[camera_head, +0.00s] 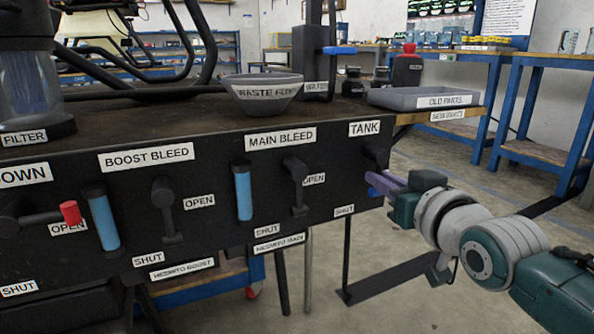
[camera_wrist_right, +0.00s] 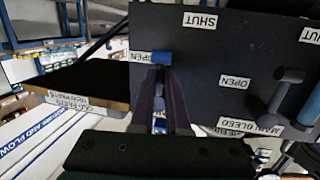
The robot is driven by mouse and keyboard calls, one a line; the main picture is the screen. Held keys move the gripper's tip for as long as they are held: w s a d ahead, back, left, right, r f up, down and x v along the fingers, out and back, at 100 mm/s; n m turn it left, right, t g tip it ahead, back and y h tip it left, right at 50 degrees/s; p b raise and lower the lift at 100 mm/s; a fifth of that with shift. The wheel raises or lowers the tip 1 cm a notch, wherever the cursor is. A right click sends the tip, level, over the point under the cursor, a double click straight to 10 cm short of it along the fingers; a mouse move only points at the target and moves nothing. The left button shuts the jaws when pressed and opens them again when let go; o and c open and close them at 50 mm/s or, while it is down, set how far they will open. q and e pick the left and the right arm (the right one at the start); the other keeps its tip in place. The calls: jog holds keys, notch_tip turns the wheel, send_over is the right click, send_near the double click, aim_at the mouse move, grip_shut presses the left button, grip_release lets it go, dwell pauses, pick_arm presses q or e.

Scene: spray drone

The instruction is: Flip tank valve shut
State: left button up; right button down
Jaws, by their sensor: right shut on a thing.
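The tank valve (camera_head: 376,156) is at the right end of the black panel, below the TANK label (camera_head: 364,128). Its blue handle tip (camera_wrist_right: 161,57) shows in the right wrist view, beside a partly covered OPEN label (camera_wrist_right: 139,56). The SHUT label (camera_head: 344,211) is lower on the panel. My right gripper (camera_head: 380,184) reaches in from the right. Its purple fingers (camera_wrist_right: 160,88) are shut on the tank valve handle. They hide much of the lever, so its exact angle is hard to tell. My left gripper is not in view.
A waste bowl (camera_head: 266,92) and a grey OLD PARTS tray (camera_head: 420,98) stand on the bench top. Floor right of the panel is open.

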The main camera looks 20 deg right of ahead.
jog(key=c, duration=0.9)
grip_release()
jog(key=s+p, duration=0.2)
jog(key=s, duration=0.1)
jog(key=s+p, duration=0.2)
jog(key=s, duration=0.1)
jog(key=s+a+r+p, duration=0.1)
jog(key=s+p, duration=0.1)
jog(key=s, duration=0.2)
jog(key=shift+a, duration=0.1)
jog(key=shift+w, duration=0.1)
